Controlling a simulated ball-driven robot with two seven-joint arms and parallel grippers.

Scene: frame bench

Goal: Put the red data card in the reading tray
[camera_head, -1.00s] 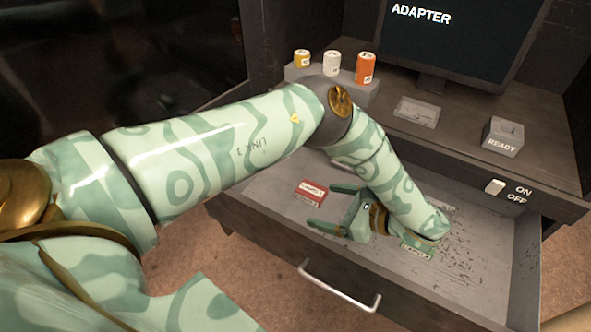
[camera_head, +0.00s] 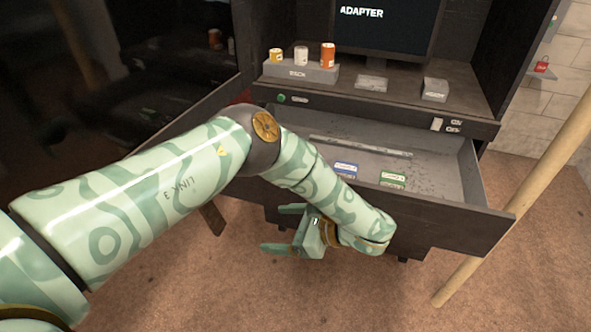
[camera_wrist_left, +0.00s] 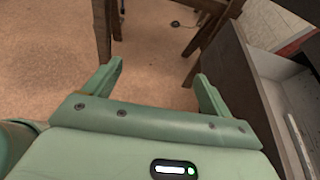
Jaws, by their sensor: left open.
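I cannot see the red data card in the head view now; my left arm covers the left part of the open drawer (camera_head: 440,160). A blue card (camera_head: 345,168) and a green card (camera_head: 392,179) lie in the drawer. A shallow grey tray (camera_head: 371,84) lies on the desk below the monitor; it may be the reading tray, but its label is unreadable. My left gripper (camera_head: 281,229) is open and empty, in front of the drawer with carpet behind it. In the left wrist view its fingers (camera_wrist_left: 152,88) are spread with nothing between them. My right gripper is not in view.
A grey rack (camera_head: 300,74) with yellow, white and orange canisters stands left of the tray, and a grey block (camera_head: 435,90) stands right of it. A switch (camera_head: 437,124) is on the desk front. A wooden pole (camera_head: 520,205) leans at the right.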

